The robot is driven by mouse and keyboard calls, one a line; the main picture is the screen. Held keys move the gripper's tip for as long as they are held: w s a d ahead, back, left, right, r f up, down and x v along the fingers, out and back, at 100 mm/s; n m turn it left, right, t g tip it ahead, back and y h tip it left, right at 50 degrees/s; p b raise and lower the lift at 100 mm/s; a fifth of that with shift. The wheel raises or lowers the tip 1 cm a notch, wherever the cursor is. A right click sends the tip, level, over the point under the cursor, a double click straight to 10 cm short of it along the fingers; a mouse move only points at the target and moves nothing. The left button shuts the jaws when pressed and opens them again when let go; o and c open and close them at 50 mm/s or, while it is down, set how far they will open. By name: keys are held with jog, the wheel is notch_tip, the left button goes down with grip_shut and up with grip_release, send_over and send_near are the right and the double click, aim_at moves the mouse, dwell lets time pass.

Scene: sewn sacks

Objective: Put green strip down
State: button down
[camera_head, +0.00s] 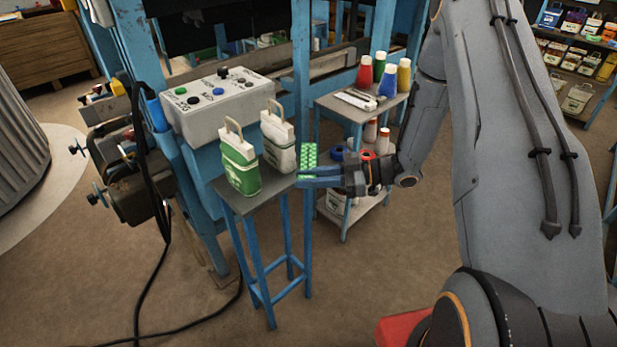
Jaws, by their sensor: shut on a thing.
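The green strip (309,154) is a small bright green piece with pale marks. It stands upright between the fingers of my gripper (306,176). My gripper is shut on it, reaching in from the right with blue fingers. The fingers hide the strip's middle. Gripper and strip are at the right edge of a small stand's grey top (240,204); whether they touch it, I cannot tell. On the stand are a green-and-white sack (241,174) at left and a mostly white sack (279,146) behind it, both upright with handles.
A grey control box (222,103) with buttons is behind the stand. A blue shelf cart (345,114) with several thread cones is at the back right. Blue machine posts (302,70) rise behind. The stand's front top is bare. Floor in front is mostly clear.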

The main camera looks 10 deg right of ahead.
jog(key=shift+f, duration=0.25)
jog(key=c, duration=1.6)
grip_release()
jog(key=shift+r, duration=0.1)
